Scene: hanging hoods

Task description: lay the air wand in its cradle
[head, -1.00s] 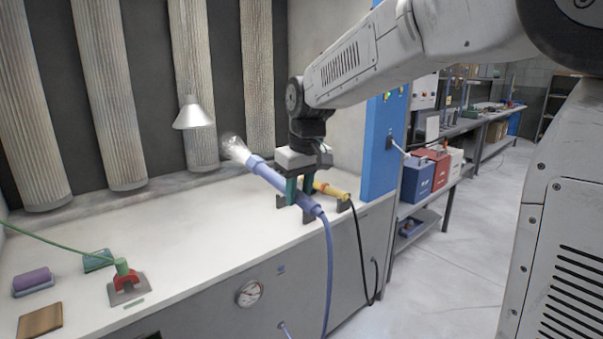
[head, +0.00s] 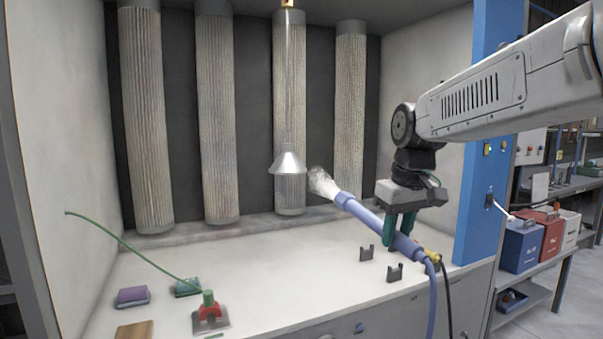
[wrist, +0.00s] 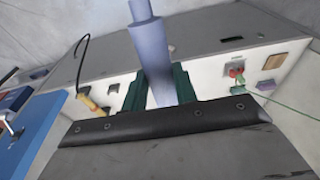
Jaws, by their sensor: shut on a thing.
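The air wand is a blue-violet tube (head: 375,217) with a hose off its rear end and a whitish plume at its front tip. My gripper (head: 399,228) is shut on its middle, with green fingers on both sides. The wand is held tilted above the bench, tip up and left. In the wrist view the wand (wrist: 152,55) runs between the green fingers (wrist: 160,92). Two small dark forked brackets (head: 394,273), apparently the cradle, stand empty on the bench, below and left of the wand. A yellow tool (head: 431,257) is partly hidden behind the wand's rear.
A silvery cone hood (head: 287,160) hangs just left of the wand's tip. A red-and-green fixture (head: 209,312) with a green cord, a purple block (head: 132,296) and a brown block (head: 134,330) sit at the left. A blue post (head: 482,190) stands right. The middle bench is clear.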

